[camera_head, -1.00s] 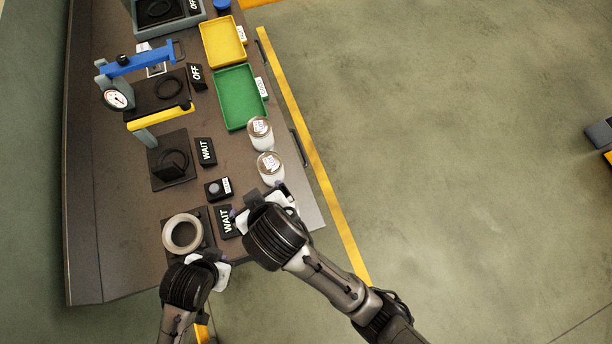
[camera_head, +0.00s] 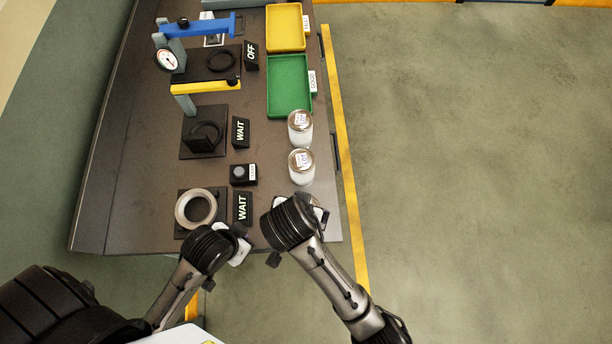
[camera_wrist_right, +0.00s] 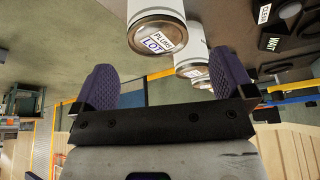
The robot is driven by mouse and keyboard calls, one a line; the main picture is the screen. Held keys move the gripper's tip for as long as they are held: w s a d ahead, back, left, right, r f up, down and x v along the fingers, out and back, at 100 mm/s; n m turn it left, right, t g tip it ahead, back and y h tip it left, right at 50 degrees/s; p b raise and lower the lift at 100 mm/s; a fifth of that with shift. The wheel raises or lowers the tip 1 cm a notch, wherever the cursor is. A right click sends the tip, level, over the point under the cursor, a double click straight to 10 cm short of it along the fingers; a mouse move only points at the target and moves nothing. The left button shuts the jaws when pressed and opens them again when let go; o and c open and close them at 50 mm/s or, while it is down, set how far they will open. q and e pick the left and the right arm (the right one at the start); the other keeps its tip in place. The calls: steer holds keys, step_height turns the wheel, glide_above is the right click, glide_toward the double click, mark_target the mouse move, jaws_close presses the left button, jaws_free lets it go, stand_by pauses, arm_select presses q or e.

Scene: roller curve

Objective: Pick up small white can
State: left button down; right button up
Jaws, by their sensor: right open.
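Two small white cans with metal lids stand upright near the table's right edge in the head view, a farther can (camera_head: 300,127) and a nearer can (camera_head: 302,166). My right gripper (camera_head: 307,208) is just below the nearer one and hides that part of the table. In the right wrist view my right gripper (camera_wrist_right: 165,80) is open, with two purple pads apart. A large can (camera_wrist_right: 172,12) labelled "PLUMS LOT" appears just beyond the pads, with two more cans behind it. My left gripper (camera_head: 240,245) is beside the table's front edge; its jaws are unclear.
A grey ring (camera_head: 196,208) sits on a black plate left of my grippers. A black button box (camera_head: 243,174) and "WAIT" signs stand nearby. A green tray (camera_head: 289,86) and yellow tray (camera_head: 286,27) lie farther back. Gauge frames stand at the left.

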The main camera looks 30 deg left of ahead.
steer(key=shift+x, duration=4)
steer(key=shift+d, duration=0.15)
steer(key=shift+c, duration=0.3)
steer(key=c, duration=1.1)
